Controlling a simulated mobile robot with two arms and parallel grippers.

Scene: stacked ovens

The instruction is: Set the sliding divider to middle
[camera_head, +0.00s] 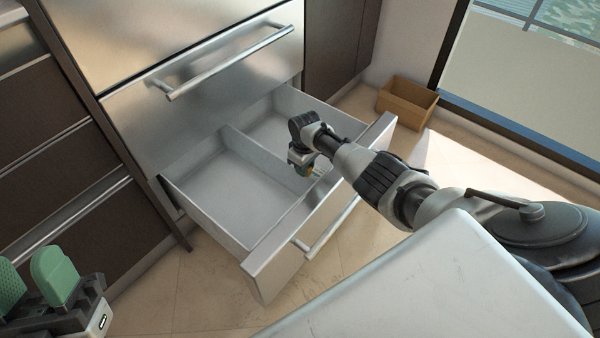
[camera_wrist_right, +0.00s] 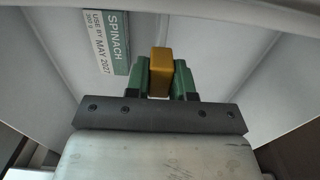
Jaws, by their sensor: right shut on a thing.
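The sliding divider (camera_head: 262,156) is a thin grey wall standing across the open drawer (camera_head: 208,213). It parts a left compartment from a right one. My right gripper (camera_head: 310,172) reaches down into the drawer beside the divider's front end. In the right wrist view its green fingers (camera_wrist_right: 160,80) are shut on an orange-yellow block (camera_wrist_right: 161,72). The arm and fingers hide how this block joins the divider. My left gripper (camera_head: 30,280) is at the lower left, away from the drawer, with its green fingers apart and empty.
A label reading SPINACH (camera_wrist_right: 106,42) lies on a pale surface beside the fingers. The drawer front has a bar handle (camera_head: 328,226); a closed steel front with another handle (camera_head: 225,66) is above. A brown open box (camera_head: 407,100) stands on the floor at the back right.

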